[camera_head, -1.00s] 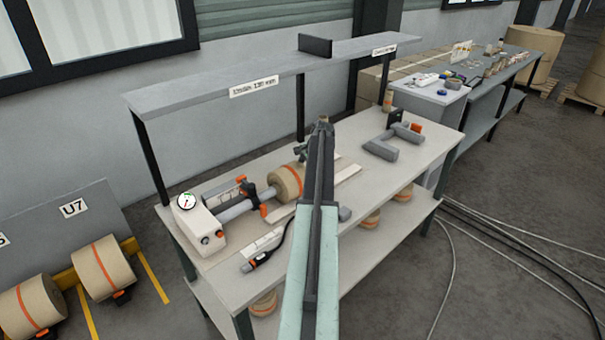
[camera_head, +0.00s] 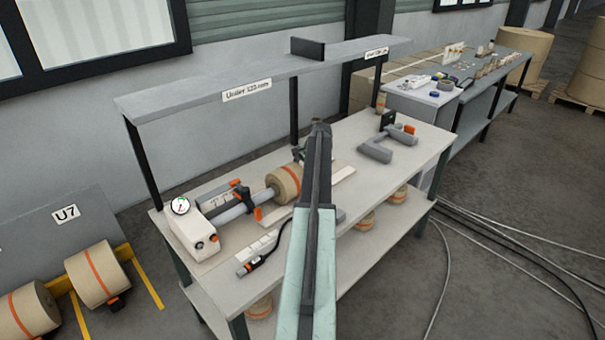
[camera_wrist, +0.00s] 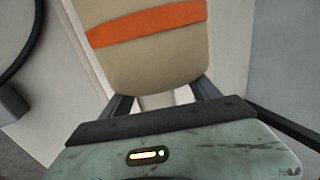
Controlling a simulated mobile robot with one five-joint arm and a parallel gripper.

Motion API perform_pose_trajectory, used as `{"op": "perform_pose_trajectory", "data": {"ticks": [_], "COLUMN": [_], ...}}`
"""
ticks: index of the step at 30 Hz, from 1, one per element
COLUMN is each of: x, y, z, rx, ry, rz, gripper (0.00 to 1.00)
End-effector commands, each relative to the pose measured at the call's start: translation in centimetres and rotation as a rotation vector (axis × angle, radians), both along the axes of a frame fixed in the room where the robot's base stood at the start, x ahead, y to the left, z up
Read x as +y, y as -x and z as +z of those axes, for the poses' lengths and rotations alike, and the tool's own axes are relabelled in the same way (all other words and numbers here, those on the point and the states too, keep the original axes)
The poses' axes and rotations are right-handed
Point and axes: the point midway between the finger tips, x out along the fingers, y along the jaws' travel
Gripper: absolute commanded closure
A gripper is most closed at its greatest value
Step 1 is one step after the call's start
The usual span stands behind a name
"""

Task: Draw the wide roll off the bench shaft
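The wide roll (camera_head: 284,183) is tan kraft with an orange band. It sits at the right end of the grey bench shaft (camera_head: 237,208), in the head view. It fills the upper middle of the wrist view (camera_wrist: 155,60). My gripper's dark fingers (camera_wrist: 160,98) lie one at each side edge of the roll, close against it with no clear gap. Their tips are hidden behind the roll. In the head view my pale green and dark arm reaches over the bench and hides my fingers and part of the roll's right side.
The shaft's white unit with a gauge (camera_head: 181,206) stands at the bench's left. A grey U-shaped cradle (camera_head: 385,149) stands at the right of the bench (camera_head: 350,211). A shelf (camera_head: 262,73) overhangs the back. Other rolls (camera_head: 97,273) lie at lower left; cables cross the floor.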

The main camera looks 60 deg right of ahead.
Motion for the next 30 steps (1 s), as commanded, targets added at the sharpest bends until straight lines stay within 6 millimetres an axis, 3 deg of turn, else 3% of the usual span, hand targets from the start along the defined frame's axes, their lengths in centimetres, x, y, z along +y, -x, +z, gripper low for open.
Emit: {"op": "perform_pose_trajectory", "data": {"ticks": [7, 18, 30], "x": [0.2, 1.0, 1.0], "y": [0.2, 2.5, 2.9], "z": [1.2, 7.2, 7.2], "rx": [0.000, 0.000, 0.000], "ry": [-0.001, 0.000, 0.000], "rz": [0.001, -0.001, 0.000], "gripper": [0.29, 0.29, 0.29]}}
